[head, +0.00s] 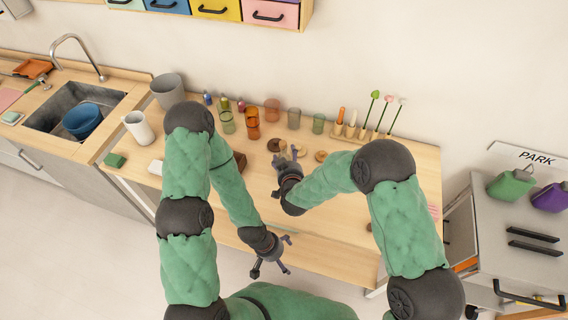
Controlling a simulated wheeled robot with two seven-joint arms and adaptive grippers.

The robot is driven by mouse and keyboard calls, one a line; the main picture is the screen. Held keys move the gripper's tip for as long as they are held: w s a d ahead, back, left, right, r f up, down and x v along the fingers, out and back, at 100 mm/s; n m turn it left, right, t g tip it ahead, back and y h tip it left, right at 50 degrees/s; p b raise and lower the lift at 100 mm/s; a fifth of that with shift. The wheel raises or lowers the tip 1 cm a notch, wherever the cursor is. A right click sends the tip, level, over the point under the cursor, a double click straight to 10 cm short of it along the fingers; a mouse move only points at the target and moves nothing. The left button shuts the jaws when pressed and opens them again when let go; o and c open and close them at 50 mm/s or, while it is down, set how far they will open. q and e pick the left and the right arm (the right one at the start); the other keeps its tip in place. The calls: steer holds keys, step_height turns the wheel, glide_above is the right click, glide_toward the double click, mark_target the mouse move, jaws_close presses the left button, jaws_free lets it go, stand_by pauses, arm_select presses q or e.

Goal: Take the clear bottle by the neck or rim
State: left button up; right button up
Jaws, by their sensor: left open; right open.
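I cannot make out for certain which thing is the clear bottle. A clear greyish vessel (293,118) stands upright at the back of the wooden table, and a grey-green see-through one (318,124) stands to its right. Small dark-capped bottles (224,102) stand further left. My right gripper (288,156) is open over the table, in front of the see-through vessels and apart from them, close to some round wooden pieces. My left gripper (271,271) is open and empty, low in front of the table's front edge.
Orange glasses (253,123), green glasses (227,122) and a pinkish glass (272,110) stand near the back. A rack with upright sticks (372,132) is to the right. A white mug (138,129) and grey bucket (168,90) are left. Table front is fairly clear.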

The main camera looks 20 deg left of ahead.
steer(key=shift+x, duration=1.35)
steer(key=shift+c, duration=0.3)
jaws_close()
steer(key=shift+r, duration=0.1)
